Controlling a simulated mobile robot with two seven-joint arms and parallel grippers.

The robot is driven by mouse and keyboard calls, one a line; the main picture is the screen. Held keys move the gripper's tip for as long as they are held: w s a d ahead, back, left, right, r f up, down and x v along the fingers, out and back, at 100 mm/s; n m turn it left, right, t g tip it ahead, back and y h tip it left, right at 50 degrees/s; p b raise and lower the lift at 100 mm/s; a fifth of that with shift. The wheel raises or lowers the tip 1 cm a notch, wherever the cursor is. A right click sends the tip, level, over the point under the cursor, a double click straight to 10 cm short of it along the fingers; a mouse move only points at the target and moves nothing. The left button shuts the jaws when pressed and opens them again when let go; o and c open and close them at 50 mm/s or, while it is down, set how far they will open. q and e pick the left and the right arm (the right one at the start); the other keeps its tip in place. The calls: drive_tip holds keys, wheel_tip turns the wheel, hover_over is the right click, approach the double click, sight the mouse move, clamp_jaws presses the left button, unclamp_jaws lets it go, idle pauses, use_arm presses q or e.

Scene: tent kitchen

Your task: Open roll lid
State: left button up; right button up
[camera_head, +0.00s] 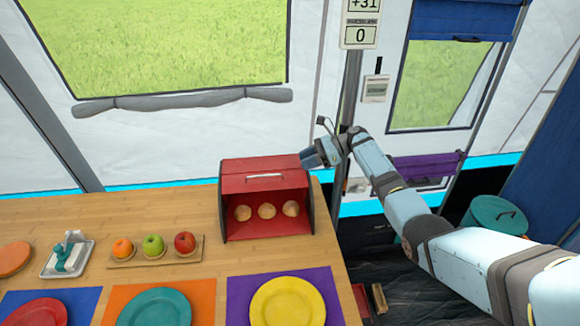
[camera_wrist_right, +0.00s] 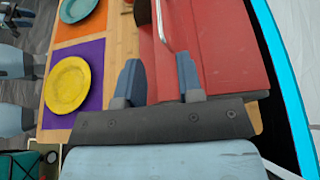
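The red bread box (camera_head: 224,205) stands on the wooden table, its front open with three round rolls (camera_head: 266,211) showing inside. Its red roll lid (camera_head: 262,186) is up at the top of the box and carries a metal handle (camera_head: 264,176). The handle also shows at the top of the right wrist view (camera_wrist_right: 164,22). My right gripper (camera_head: 310,158) is at the box's top right back corner, away from the handle. In the right wrist view its two blue fingers (camera_wrist_right: 160,80) are spread with nothing held, red box surface behind them. I cannot make out my left gripper.
A board with an orange, a green and a red fruit (camera_head: 154,246) lies left of the box. Plates on coloured mats, including a yellow plate (camera_head: 287,302), line the front. A tent wall and pole (camera_head: 346,100) stand close behind my right gripper.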

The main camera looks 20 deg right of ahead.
drive_tip(key=shift+v, duration=1.15)
